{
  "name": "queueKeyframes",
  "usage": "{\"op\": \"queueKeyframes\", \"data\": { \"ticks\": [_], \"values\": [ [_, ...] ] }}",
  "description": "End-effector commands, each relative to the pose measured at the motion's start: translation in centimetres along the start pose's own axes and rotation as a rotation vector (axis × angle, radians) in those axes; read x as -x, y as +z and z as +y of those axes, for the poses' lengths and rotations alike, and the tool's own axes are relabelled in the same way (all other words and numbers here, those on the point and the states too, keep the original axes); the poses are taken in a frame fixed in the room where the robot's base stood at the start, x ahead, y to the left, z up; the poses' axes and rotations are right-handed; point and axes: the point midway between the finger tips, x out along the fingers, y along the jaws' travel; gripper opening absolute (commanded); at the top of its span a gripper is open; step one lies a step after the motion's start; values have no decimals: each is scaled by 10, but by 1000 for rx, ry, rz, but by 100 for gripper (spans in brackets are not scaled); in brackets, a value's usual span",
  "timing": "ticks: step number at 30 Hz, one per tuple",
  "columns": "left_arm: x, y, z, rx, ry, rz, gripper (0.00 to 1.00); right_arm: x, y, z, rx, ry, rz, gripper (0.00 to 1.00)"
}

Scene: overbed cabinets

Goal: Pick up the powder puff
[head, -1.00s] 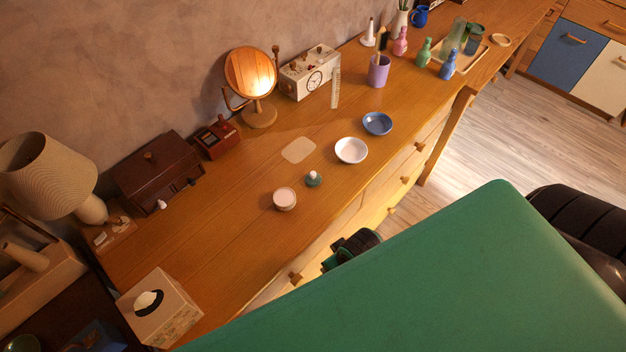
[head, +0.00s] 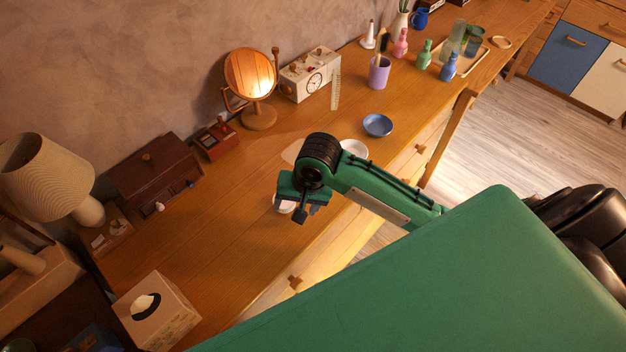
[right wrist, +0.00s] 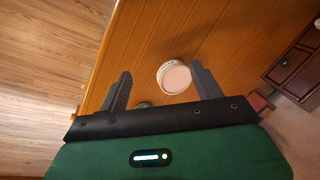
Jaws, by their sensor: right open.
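A round pale pink disc in a whitish ribbed rim (right wrist: 174,77) lies on the wooden dresser top (head: 215,245); it also shows partly in the head view (head: 281,206). A small green object (right wrist: 144,104) sits beside it, mostly hidden by my gripper in the wrist view and fully hidden in the head view. I cannot tell for sure which is the powder puff. My right gripper (head: 300,207) is above these two things, open and empty. In the wrist view, its fingers (right wrist: 160,68) stand wide apart, the pale disc near the right fingertip. My left gripper is out of view.
A white bowl (head: 354,148) is partly behind my right arm, and a blue bowl (head: 377,124) lies beyond. A mirror (head: 251,75), small red box (head: 217,139) and dark brown chest (head: 155,175) stand along the wall. A tissue box (head: 158,312) is at the near left.

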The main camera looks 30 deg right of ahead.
Motion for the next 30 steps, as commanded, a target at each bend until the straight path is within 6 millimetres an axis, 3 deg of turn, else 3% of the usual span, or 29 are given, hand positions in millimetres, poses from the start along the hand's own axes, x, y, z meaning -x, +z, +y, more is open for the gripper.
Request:
{"op": "queueKeyframes", "data": {
  "ticks": [1,12,19,23,30],
  "values": [
    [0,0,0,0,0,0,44,7,-15,-2,-56,23,4,67],
    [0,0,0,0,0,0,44,61,-94,7,-584,203,34,67],
    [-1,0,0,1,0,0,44,85,-118,14,-779,256,63,67],
    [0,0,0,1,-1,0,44,80,-121,18,-811,265,66,67],
    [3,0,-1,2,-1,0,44,36,-118,30,-811,266,65,67]
  ]
}}
